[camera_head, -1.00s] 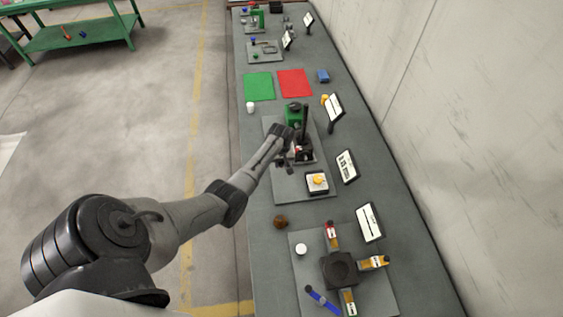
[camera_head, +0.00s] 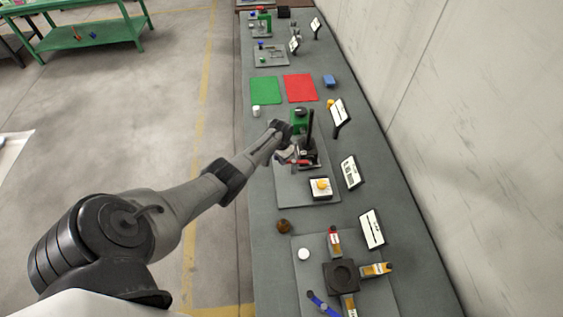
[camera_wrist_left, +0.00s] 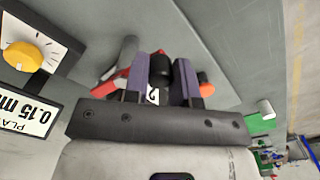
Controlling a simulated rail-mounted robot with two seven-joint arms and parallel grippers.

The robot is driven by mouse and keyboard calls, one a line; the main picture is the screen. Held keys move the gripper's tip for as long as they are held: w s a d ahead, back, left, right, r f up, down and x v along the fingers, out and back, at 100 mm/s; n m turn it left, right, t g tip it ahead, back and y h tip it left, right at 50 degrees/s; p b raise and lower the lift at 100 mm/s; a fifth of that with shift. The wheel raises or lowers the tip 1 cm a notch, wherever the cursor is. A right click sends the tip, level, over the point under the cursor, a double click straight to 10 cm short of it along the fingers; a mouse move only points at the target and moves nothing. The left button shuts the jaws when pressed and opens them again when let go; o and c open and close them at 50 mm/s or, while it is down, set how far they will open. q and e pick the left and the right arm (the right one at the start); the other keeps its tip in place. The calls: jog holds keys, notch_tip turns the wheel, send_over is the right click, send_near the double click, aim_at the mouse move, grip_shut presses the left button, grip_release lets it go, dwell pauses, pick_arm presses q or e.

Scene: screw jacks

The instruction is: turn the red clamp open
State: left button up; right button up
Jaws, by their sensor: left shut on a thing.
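The red clamp (camera_head: 304,161) is a small red bar on a dark upright fixture (camera_head: 311,147) on a grey plate. My left gripper (camera_head: 288,156) is at its left side, low by the fixture. The gripper is shut on the clamp; the exact contact is partly hidden. My right gripper is in neither view.
A yellow dial (camera_head: 320,187) on a white block is in front of the fixture, and a green part (camera_head: 299,119) is behind it. Sign stands (camera_head: 350,172) line the right side. Green (camera_head: 265,90) and red (camera_head: 300,88) mats lie farther back.

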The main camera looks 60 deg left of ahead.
pick_arm(q)
jog(key=shift+w+a+m+b, duration=0.45)
jog(key=shift+m+b, duration=0.3)
jog(key=shift+m, duration=0.5)
jog(key=shift+w+a+m+b, duration=0.4)
jog(key=shift+m+b, duration=0.3)
jog(key=shift+m, duration=0.6)
jog(key=shift+w+a+m+b, duration=0.45)
jog(key=shift+m+b, duration=0.3)
jog(key=shift+m, duration=0.5)
jog(key=o, duration=0.9)
